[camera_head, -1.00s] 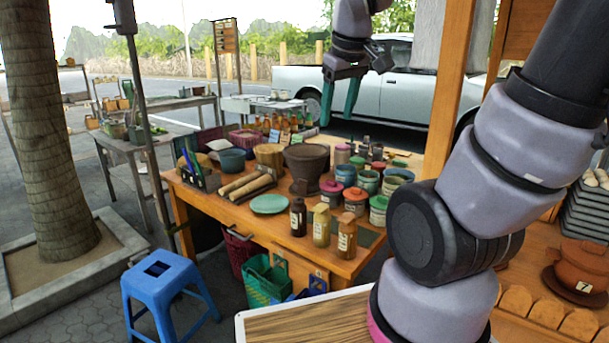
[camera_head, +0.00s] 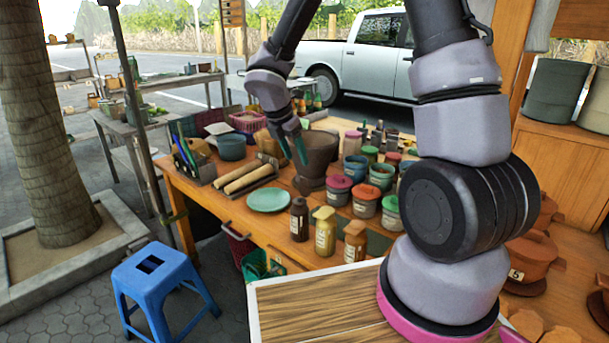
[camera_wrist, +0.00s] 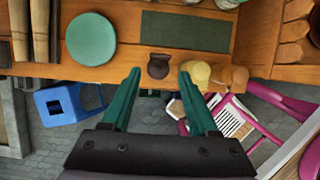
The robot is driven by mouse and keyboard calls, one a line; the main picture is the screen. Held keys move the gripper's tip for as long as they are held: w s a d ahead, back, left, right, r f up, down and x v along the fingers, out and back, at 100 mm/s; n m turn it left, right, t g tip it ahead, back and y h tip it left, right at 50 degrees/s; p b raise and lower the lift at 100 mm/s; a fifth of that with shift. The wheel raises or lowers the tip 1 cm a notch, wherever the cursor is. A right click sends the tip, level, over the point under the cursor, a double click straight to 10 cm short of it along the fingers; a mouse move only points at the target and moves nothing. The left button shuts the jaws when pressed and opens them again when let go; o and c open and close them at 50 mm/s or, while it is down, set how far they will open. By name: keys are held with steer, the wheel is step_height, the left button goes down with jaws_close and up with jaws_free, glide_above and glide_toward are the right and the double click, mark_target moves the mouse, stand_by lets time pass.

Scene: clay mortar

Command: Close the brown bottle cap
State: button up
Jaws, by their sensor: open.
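A small dark brown bottle (camera_head: 299,222) stands upright near the front edge of the wooden table (camera_head: 265,228), left of a yellow bottle (camera_head: 325,232) and a tan-brown bottle (camera_head: 355,242). Whether its cap is open or closed is too small to tell. In the wrist view the dark bottle (camera_wrist: 158,66) shows from above between my fingertips, which are apart from it. My gripper (camera_head: 300,150) is open and empty, pointing down in front of the clay mortar, above and behind the bottles. Its two teal fingers also show in the wrist view (camera_wrist: 160,72).
A large clay mortar (camera_head: 318,158) stands behind the bottles. A teal plate (camera_head: 269,201) lies to their left, with wooden pestles (camera_head: 245,178) behind it. Several lidded jars (camera_head: 365,200) crowd the right. A blue stool (camera_head: 163,280) stands on the floor in front.

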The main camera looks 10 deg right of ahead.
mark_target(304, 178)
steer(key=x, duration=0.9)
jaws_close()
